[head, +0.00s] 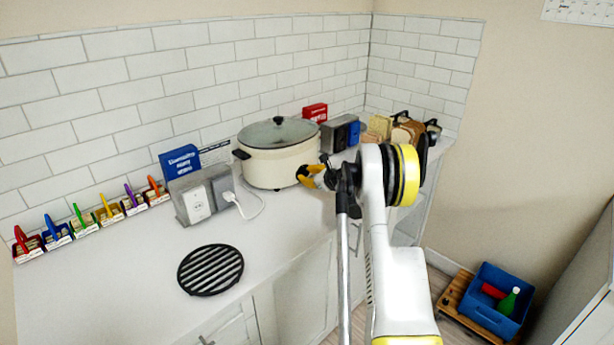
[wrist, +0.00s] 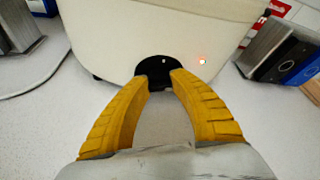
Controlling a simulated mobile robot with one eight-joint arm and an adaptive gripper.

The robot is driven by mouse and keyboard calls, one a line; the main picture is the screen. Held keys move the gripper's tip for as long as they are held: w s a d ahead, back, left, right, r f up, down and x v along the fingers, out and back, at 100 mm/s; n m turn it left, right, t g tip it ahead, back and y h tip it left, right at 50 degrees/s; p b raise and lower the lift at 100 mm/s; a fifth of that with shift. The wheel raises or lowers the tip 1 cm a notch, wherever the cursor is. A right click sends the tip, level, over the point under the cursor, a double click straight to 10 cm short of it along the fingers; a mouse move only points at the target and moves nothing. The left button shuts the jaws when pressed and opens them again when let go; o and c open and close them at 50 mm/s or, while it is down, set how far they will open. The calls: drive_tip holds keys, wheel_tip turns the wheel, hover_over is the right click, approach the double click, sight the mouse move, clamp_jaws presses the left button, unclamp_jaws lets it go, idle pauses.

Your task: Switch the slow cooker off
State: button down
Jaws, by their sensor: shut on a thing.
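The cream slow cooker (head: 275,166) stands on the white counter with its glass lid on; its lower front fills the top of the wrist view (wrist: 110,30). A black round dial (wrist: 157,65) with a small white mark sits low on its front. A small orange-red light (wrist: 202,61) glows to the right of the dial. My gripper (wrist: 161,82) has its yellow fingers shut on the dial, one fingertip at each side. In the head view my gripper (head: 307,176) is at the cooker's lower right front, and the dial is hidden there.
A grey socket block (head: 190,206) with a plug and white cord stands left of the cooker. A black round trivet (head: 211,269) lies at the front. A grey box with blue panels (head: 341,133) stands right of the cooker. The counter (head: 110,270) at left front is clear.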

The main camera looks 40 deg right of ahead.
drive_tip(key=shift+a+f+n+t+h+b, duration=0.1)
drive_tip(key=shift+n+t+h+b, duration=0.05)
drive_tip(key=shift+n+h+b, duration=0.4)
drive_tip(key=shift+f+n+t+h+b, duration=0.15)
drive_tip(key=shift+n+h+b, duration=0.15)
drive_tip(key=shift+n, duration=0.35)
drive_tip(key=n+h+b, duration=0.1)
drive_tip(key=n+b, duration=0.1)
drive_tip(key=shift+n+t, duration=0.3)
drive_tip(key=n+t+h+b, duration=0.1)
drive_tip(key=n+b, duration=0.1)
drive_tip(key=n, duration=0.1)
drive_tip(key=shift+h+b, duration=0.25)
drive_tip(key=shift+b, duration=0.05)
drive_tip(key=shift+n+t+b, duration=0.55)
drive_tip(key=shift+n+t, duration=0.05)
drive_tip(key=shift+n, duration=0.6)
drive_tip(key=c, duration=1.1)
unclamp_jaws()
drive_tip(key=shift+r, duration=0.15)
